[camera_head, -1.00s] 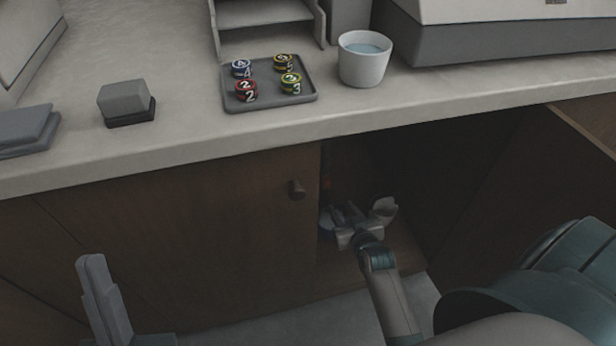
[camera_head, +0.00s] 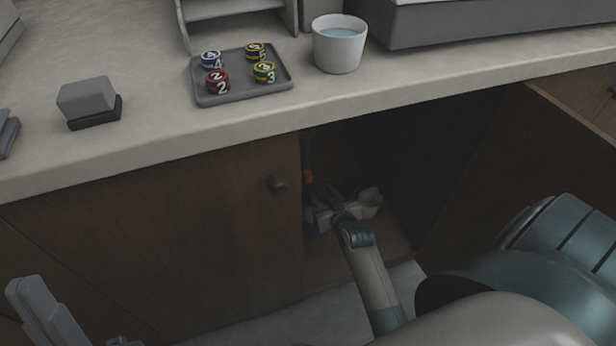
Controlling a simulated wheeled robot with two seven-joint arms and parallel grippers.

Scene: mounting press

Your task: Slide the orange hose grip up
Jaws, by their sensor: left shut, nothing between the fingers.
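The orange hose grip (camera_head: 308,178) shows as a small dark orange patch inside the open cabinet, just behind the edge of the closed door. Most of the hose around it is lost in shadow. My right gripper (camera_head: 338,212) is inside the cabinet, below and to the right of the orange patch and apart from it in the picture. Its fingertips are dark and partly hidden by its own wrist, so I cannot tell its opening. My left gripper (camera_head: 45,312) is at the bottom left corner, shut and empty, in front of the cabinet and far from the hose grip.
The closed door (camera_head: 170,240) with a round knob (camera_head: 278,185) borders the opening on the left. An open door (camera_head: 570,130) stands on the right. The counter (camera_head: 150,150) above carries a tray (camera_head: 215,98) of numbered pucks, a white cup (camera_head: 338,55) and a grey block (camera_head: 88,98).

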